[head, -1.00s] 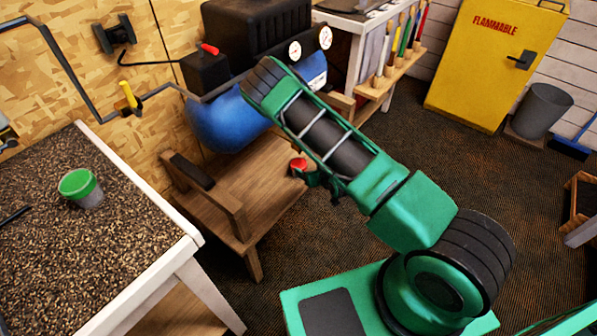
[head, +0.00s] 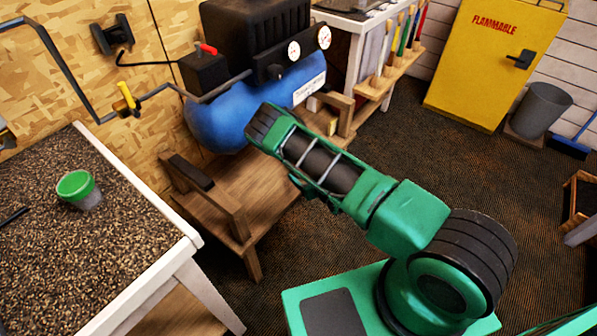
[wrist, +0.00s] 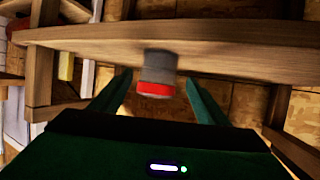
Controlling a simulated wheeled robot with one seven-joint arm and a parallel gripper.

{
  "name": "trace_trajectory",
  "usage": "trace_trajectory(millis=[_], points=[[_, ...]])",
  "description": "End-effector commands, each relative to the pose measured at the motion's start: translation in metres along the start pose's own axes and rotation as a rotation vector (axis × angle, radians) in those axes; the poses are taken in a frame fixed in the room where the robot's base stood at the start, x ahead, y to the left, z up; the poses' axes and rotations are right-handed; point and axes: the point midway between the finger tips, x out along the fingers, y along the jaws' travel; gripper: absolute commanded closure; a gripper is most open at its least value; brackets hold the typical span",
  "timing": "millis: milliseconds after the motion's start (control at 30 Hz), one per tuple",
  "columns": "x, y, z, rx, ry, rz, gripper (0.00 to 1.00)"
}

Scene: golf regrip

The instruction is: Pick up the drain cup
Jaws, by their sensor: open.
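A grey cup with a red rim (wrist: 157,75) shows in the wrist view against the edge of a wooden plank. My gripper (wrist: 159,80) is open, with one finger on each side of this cup and visible gaps between. In the head view, my arm hides this cup and my gripper. A second cup, grey with a green rim (head: 78,188), stands upright on the gravel-topped bench at the left, away from my arm. The frames do not label either one as the drain cup.
The low wooden stand (head: 215,205) is below a blue tank (head: 222,122) with a black compressor. The white-edged bench (head: 160,205) stands at the left. A yellow cabinet (head: 487,75) and grey bin (head: 541,110) are at the back right. Open carpet lies between.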

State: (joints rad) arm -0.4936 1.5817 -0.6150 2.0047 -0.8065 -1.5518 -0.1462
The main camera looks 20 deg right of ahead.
Motion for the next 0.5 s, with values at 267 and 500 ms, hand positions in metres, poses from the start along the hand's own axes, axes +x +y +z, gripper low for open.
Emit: trace_trajectory(millis=[267, 500], points=[[0.011, 0.001, 0.000, 0.001, 0.001, 0.001, 0.31], [0.035, 0.005, 0.002, 0.004, 0.003, 0.003, 0.31]])
